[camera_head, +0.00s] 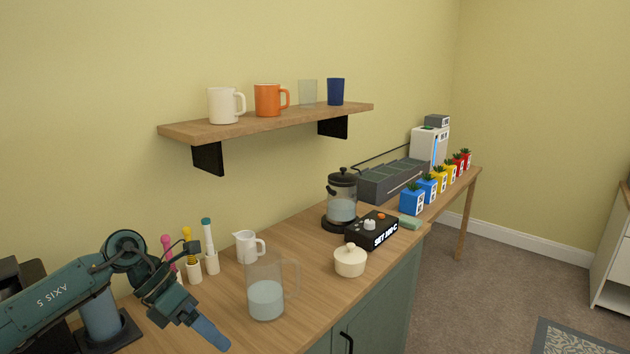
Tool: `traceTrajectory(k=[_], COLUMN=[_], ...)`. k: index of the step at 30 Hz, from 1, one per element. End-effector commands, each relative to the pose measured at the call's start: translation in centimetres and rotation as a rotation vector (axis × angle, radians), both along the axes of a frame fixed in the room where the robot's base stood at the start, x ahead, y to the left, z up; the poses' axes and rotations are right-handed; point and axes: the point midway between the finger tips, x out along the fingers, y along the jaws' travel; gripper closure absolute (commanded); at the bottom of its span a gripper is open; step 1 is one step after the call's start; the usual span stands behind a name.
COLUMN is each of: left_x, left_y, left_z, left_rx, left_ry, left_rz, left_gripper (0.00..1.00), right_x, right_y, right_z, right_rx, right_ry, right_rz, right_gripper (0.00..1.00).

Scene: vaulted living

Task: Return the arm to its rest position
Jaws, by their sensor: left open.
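My left arm comes in from the left edge, over the near left end of the wooden counter (225,290). My left gripper (207,333) points down and to the right at the picture's lower edge. It is open, and I see nothing between its fingers. It is left of a clear glass mug (265,300) with pale liquid and apart from it in the picture. The gap between the fingers is hard to see from this angle. My right gripper is not in view.
Slim holders with coloured tools (211,262), partly behind my arm, stand beside a white jug (246,246). Farther right are a cream lidded pot (350,260), a black control box (372,230) and a glass kettle (342,205). A wall shelf (270,120) holds cups.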

Motion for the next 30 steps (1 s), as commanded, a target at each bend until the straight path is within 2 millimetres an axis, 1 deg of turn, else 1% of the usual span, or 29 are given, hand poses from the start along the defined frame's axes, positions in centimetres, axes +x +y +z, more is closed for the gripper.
traceTrajectory(k=[1,3,6,8,9,10,12,14,17,18,20,21,23,24,27,28,29,30], left_x=[-1.5,-3.0,-4.7,-5.4,-5.6,-5.7,-5.8,-5.7,-5.9,-6.3,-7.3,-8.3,-10.2,-11.7,-15.4,-16.4,-17.3,-18.2], left_y=[-4.0,-8.7,-13.5,-15.3,-16.0,-16.4,-16.5,-16.0,-14.1,-13.1,-11.5,-10.4,-9.0,-8.2,-6.7,-6.5,-6.2,-6.0], left_z=[-1.2,-1.4,-0.7,-0.2,0.1,0.3,0.2,-0.5,-3.1,-4.6,-7.3,-9.2,-12.2,-14.0,-17.6,-18.4,-19.0,-19.7], left_rx=[-0.146,-0.357,-0.645,-0.806,-0.907,-0.981,-1.138,-1.255,-1.412,-1.460,-1.514,-1.538,-1.554,-1.553,-1.525,-1.514,1.464,1.408], left_ry=[0.048,0.118,0.249,0.344,0.415,0.469,0.606,0.729,0.947,1.039,1.175,1.265,1.391,1.470,1.623,1.658,-1.645,-1.623], left_rz=[0.010,0.066,0.196,0.299,0.380,0.444,0.613,0.775,1.075,1.206,1.410,1.547,1.749,1.875,2.132,2.191,-2.186,-2.170], left_gripper=[0.13,0.13,0.13,0.13,0.13,0.13,0.13,0.13,0.13,0.13,0.13,0.13,0.13,0.13,0.13,0.13,0.13,0.13], right_x=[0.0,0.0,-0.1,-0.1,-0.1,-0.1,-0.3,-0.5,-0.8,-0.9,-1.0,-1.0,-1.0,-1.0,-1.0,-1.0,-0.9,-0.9], right_y=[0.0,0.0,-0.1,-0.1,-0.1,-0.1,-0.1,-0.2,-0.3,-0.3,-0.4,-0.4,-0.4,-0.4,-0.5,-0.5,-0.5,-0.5], right_z=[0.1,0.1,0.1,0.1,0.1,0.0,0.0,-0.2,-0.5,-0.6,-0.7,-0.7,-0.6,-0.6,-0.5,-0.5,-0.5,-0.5], right_rx=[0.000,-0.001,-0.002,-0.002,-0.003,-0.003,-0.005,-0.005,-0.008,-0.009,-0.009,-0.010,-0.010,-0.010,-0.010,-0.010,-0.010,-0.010], right_ry=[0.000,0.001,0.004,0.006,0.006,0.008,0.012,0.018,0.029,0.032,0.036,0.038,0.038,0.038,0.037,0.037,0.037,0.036], right_rz=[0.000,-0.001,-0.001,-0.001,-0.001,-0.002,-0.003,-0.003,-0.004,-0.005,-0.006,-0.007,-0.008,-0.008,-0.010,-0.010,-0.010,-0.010], right_gripper=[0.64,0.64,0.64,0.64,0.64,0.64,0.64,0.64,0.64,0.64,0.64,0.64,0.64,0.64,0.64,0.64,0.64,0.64])
